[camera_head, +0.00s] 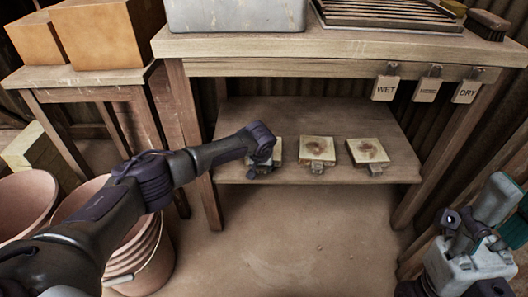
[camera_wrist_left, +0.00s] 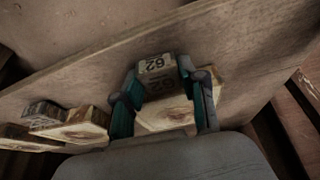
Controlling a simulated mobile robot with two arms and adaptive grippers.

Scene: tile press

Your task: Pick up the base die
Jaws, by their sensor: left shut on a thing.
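Several square pale dies with a brown top and a small front tab rest on the lower wooden shelf. The left one of the row (camera_head: 277,151) is partly hidden behind my left gripper (camera_head: 262,168). The middle die (camera_head: 317,149) and right die (camera_head: 368,152) stand clear of it. In the left wrist view my left gripper (camera_wrist_left: 162,90) is shut on a numbered block (camera_wrist_left: 157,65) at the front of this die (camera_wrist_left: 168,115), one teal-lined finger on each side. Whether the die is off the shelf I cannot tell. A grey and teal gripper, likely my right one (camera_head: 478,245), shows at the lower right; its fingers are unclear.
The lower shelf (camera_head: 310,115) lies under a workbench top (camera_head: 330,45) and between its legs. Tags reading WET (camera_head: 385,88) and DRY (camera_head: 466,92) hang from the bench edge. Terracotta pots (camera_head: 28,200) stand at the left. The floor in front is clear.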

